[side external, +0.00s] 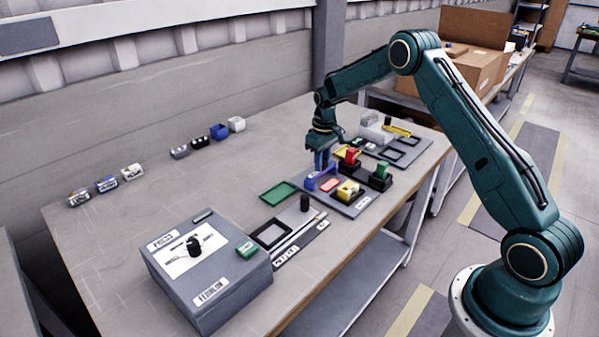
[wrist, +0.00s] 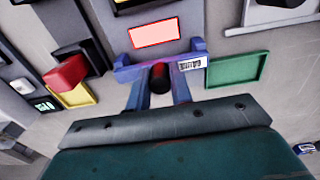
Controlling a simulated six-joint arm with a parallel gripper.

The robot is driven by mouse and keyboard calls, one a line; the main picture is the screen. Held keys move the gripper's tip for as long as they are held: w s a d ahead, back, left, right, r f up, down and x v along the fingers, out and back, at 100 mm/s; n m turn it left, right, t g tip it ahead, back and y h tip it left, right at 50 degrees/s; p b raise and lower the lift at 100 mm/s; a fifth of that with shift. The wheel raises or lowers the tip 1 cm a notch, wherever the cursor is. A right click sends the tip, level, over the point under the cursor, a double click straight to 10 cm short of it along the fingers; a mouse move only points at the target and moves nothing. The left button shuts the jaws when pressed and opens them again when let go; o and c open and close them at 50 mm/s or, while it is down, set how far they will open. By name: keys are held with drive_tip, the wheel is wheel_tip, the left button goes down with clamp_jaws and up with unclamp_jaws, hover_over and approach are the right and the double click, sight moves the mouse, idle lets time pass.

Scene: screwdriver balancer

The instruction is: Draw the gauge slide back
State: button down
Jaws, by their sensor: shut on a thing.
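The gauge slide shows in the wrist view as a blue-purple bar (wrist: 192,64) with a small white label, and in the side view as a blue frame (side external: 312,184). A dark round knob (wrist: 160,78) with a reddish tint stands at its middle. My gripper (wrist: 160,92) is shut on this knob, one finger on each side of it. In the side view my gripper (side external: 322,164) points down over the blue frame, and its fingertips partly hide the knob. A lit red window (wrist: 155,33) lies just beyond the bar.
A green tray (wrist: 237,69) lies right of the bar in the wrist view. In the side view a grey box (side external: 205,270) stands nearer the camera. The table's left part is mostly clear.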

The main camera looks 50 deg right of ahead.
drive_tip(key=shift+w+d+f, duration=0.1)
drive_tip(key=shift+w+f, duration=0.25)
drive_tip(key=shift+w, duration=0.25)
drive_tip(key=shift+w+d+f, duration=0.1)
drive_tip(key=shift+w+f, duration=0.2)
drive_tip(key=shift+w, duration=0.3)
drive_tip(key=c, duration=1.2)
unclamp_jaws()
drive_tip(key=shift+o, duration=0.2)
drive_tip(key=shift+a, duration=0.25)
drive_tip(key=shift+w+a, duration=0.1)
drive_tip(key=shift+a, duration=0.1)
drive_tip(key=shift+r, duration=0.2)
wheel_tip(320, 180, up, 7)
drive_tip(key=shift+d, duration=0.25)
drive_tip(key=shift+w+r, duration=0.1)
drive_tip(key=shift+r, duration=0.05)
